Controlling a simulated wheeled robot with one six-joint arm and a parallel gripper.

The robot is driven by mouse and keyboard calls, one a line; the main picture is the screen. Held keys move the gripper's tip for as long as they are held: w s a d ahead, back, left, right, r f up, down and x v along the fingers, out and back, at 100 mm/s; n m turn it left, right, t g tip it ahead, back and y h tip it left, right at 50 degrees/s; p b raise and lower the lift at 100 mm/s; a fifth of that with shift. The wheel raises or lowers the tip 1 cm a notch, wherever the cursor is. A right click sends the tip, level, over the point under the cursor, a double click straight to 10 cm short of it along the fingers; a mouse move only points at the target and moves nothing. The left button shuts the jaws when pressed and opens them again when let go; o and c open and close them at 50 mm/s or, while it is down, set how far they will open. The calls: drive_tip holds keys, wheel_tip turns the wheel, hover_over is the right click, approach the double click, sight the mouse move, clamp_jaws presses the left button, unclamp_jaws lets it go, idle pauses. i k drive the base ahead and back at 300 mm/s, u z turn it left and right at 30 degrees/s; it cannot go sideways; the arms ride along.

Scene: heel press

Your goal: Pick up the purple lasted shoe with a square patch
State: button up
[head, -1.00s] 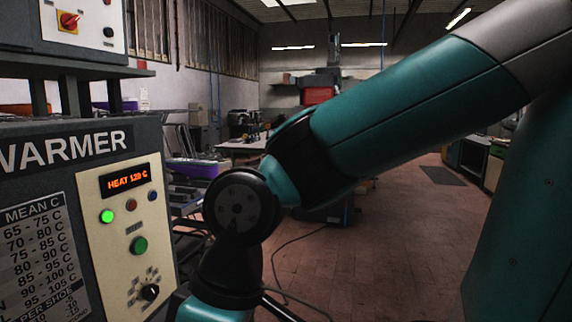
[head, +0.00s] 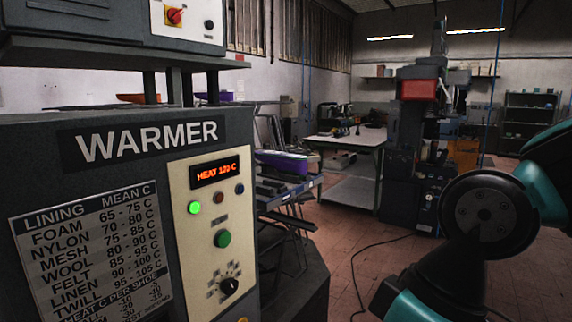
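A purple object (head: 282,162) lies on a dark rack just beyond the warmer. A second bit of purple (head: 213,97) shows in the gap above the warmer's top, beside an orange bit (head: 138,98). I cannot tell whether any of these is a lasted shoe, and no square patch can be made out. My gripper is out of view. Only joints and links of my arm show, at the lower right.
Behind are a work table (head: 350,140) and a tall machine (head: 418,140). Tiled floor (head: 335,260) is open between, with a cable (head: 362,268) on it.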

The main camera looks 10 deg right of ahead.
sight(295, 164)
drive_tip(key=u, duration=0.05)
drive_tip(key=k, duration=0.5)
drive_tip(key=z, duration=0.8)
drive_tip(key=i, duration=1.4)
drive_tip(key=u, duration=0.95)
drive_tip(key=i, duration=0.6)
drive_tip(key=u, duration=0.65)
